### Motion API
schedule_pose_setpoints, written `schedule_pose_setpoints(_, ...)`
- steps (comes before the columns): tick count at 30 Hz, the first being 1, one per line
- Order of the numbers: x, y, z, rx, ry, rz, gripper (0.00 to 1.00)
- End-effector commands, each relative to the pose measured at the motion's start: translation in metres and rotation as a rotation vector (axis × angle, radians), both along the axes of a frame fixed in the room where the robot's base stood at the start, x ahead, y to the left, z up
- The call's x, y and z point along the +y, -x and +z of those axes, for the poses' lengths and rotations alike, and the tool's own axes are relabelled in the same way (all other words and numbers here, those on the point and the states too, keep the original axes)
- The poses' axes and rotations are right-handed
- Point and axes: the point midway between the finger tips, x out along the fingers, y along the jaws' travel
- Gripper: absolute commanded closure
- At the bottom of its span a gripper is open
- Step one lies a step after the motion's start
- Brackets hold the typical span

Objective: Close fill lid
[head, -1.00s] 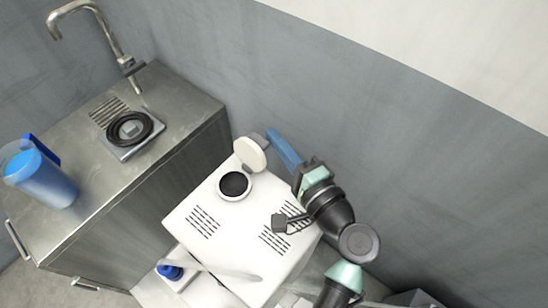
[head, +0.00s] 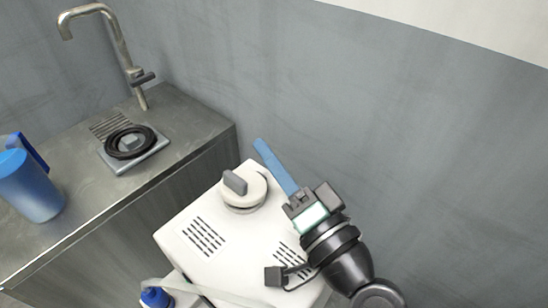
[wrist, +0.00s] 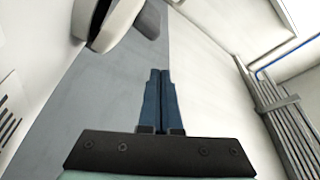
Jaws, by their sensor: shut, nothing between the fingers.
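The white box-shaped machine (head: 232,255) has a round fill opening on its top near the back corner. The round cream fill lid (head: 257,193) with a grey grip (head: 235,182) lies over that opening in the head view; the dark hole is hidden. In the wrist view the lid (wrist: 112,22) shows at the upper left. My gripper (head: 260,146) is shut and empty, its blue fingers together just right of and beyond the lid, apart from it. In the wrist view my gripper (wrist: 160,75) also shows with its fingertips touching each other.
A steel counter (head: 85,225) on the left carries a tap (head: 118,50), a black ring on a grey scale (head: 132,145) and a blue jug (head: 30,188). A blue-capped container (head: 155,297) stands at the machine's front. A grey wall (head: 400,120) rises behind.

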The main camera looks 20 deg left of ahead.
Motion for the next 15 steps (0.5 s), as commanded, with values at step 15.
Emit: schedule_pose_setpoints(15,0.0019,0.0051,-0.0026,0.002,-0.001,0.000,1.00)
